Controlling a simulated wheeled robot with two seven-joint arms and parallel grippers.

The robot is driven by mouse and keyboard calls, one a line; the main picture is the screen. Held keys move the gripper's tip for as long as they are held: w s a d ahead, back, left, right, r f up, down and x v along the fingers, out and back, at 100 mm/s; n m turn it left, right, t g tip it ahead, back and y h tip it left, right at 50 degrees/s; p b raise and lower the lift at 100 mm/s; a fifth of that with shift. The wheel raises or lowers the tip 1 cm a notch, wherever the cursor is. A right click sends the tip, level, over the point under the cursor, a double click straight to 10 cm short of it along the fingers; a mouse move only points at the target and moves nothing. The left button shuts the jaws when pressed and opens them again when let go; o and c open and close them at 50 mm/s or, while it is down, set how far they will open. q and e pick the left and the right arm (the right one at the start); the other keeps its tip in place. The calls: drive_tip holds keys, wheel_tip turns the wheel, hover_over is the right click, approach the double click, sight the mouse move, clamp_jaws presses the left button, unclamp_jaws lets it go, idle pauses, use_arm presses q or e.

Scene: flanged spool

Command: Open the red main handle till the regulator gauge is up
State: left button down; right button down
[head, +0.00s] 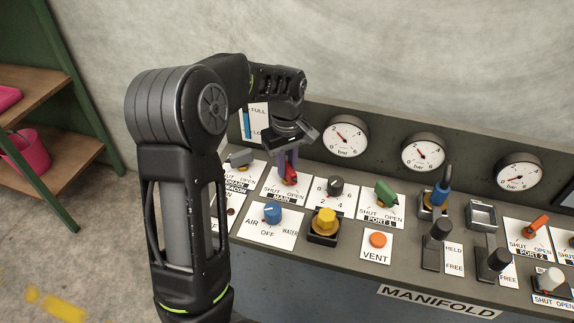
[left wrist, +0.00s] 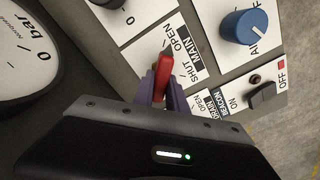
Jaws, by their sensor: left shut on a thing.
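The red main handle (head: 290,174) sits on the white MAIN plate, above the SHUT and OPEN marks. My left gripper (head: 288,162) reaches down over it, its purple fingers closed on the handle from both sides. In the left wrist view the red handle (left wrist: 164,70) sticks out between the fingers of my left gripper (left wrist: 160,90). The handle's exact angle is hard to tell. The leftmost bar gauge (head: 346,135) stands behind and to the right; its needle points to the upper left. I cannot tell which gauge is the regulator's. My right gripper is not in view.
Close by are a grey handle (head: 239,158), a black regulator knob (head: 336,187), a blue selector knob (head: 272,212), a yellow knob (head: 325,222) and a green handle (head: 386,193). Two more gauges (head: 423,152) line the back panel. An orange vent button (head: 378,240) sits in front.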

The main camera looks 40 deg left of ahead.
sight(287, 164)
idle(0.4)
use_arm(q)
drive_tip(key=c, duration=1.3)
unclamp_jaws()
drive_tip(key=shift+c, duration=0.2)
drive_tip(key=shift+r, duration=0.1)
wheel_tip(287, 164, up, 8)
drive_tip(key=shift+f+b, duration=0.15)
drive_tip(key=shift+b, duration=0.2)
